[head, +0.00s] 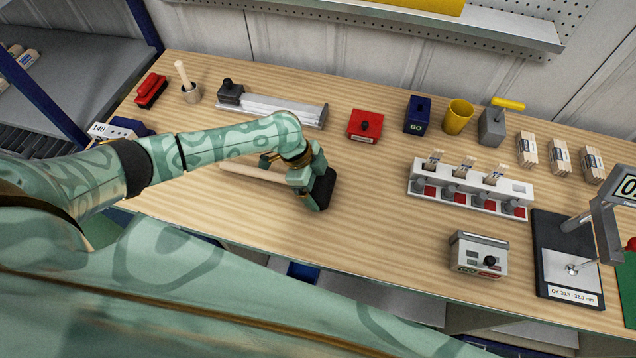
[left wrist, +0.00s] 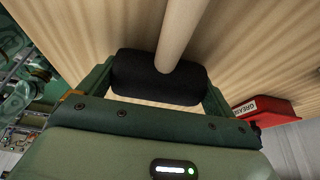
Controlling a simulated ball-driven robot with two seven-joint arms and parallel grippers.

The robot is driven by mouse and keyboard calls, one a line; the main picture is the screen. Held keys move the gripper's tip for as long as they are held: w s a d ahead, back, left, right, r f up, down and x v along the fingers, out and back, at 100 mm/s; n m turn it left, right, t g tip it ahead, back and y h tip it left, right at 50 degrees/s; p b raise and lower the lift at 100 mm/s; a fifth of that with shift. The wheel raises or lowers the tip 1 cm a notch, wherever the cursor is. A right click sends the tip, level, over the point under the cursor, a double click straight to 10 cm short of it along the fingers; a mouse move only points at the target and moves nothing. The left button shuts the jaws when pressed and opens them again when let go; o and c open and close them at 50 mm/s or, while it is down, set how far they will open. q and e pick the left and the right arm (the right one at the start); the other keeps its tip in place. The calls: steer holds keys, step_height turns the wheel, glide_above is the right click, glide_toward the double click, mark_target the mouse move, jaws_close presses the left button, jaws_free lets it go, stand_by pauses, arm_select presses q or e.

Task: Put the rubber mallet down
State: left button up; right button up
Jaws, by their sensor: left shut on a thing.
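The rubber mallet has a black head (head: 324,188) and a pale wooden handle (head: 252,172) pointing left over the table. My left gripper (head: 312,184) is shut on the black head, which also shows between the fingers in the left wrist view (left wrist: 158,80). There the handle (left wrist: 180,32) runs up and away from the jaws. The mallet is level, low over the wooden table (head: 370,210); I cannot tell whether it touches the top. My arm hides part of the table. My right gripper is not in view.
A red box (head: 365,125) stands behind the mallet, beside a grey metal rail unit (head: 275,108). A white rack (head: 470,188) with sticks stands to the right, with a grey control box (head: 479,254) in front. The table between mallet and rack is clear.

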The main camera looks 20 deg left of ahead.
arm_select(q)
steer(key=o, duration=1)
steer(key=shift+f, duration=0.1)
steer(key=shift+o, duration=0.2)
steer(key=shift+a+r, duration=0.1)
steer(key=shift+r, duration=0.35)
steer(key=p+v, duration=0.2)
steer(key=v, duration=0.9)
steer(key=shift+r, duration=0.15)
steer(key=shift+a, duration=0.15)
